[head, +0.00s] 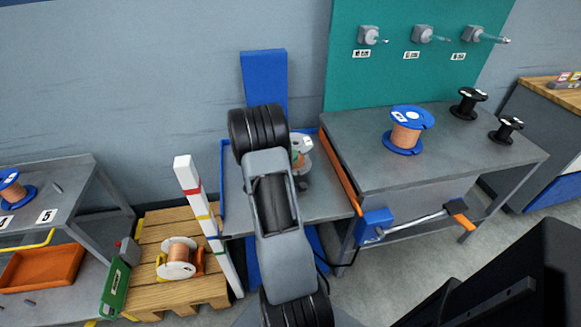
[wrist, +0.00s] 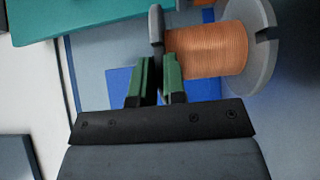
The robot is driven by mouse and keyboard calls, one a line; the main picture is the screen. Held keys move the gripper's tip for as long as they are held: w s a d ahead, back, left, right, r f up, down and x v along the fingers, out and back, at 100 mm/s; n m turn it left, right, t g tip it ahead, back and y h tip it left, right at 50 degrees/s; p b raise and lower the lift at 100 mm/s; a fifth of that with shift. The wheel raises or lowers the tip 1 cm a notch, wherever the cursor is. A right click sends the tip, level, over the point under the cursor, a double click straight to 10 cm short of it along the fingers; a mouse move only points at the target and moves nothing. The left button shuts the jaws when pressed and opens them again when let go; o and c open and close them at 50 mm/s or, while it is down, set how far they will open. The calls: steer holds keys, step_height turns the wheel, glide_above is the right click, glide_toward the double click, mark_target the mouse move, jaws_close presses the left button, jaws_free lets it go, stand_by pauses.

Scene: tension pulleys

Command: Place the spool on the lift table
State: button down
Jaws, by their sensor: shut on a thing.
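The spool (wrist: 205,52) has copper-coloured wire between two grey flanges. In the wrist view, the green fingers of my gripper (wrist: 158,82) are closed on its near flange, with the wound part to the right. In the head view, the spool (head: 303,160) shows only in part, right of my arm, which hides the rest. The lift table (head: 325,200) has a grey top with blue edges, in front of a blue column (head: 264,78). The spool appears over this top; I cannot tell whether it touches it.
A grey workbench (head: 455,155) at right carries a blue spool (head: 406,130) and two black spools. A crank handle (head: 415,225) juts out at its front. At left, a wooden pallet (head: 160,292) holds a white spool (head: 179,258), beside a red-banded white post (head: 205,220).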

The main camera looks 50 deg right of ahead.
steer(key=shift+f+b, duration=0.45)
steer(key=shift+f, duration=1.4)
steer(key=shift+f, duration=0.1)
steer(key=c, duration=1.2)
jaws_free()
steer(key=a, duration=0.8)
steer(key=a+p, duration=0.1)
steer(key=a, duration=0.3)
steer(key=shift+s, duration=0.3)
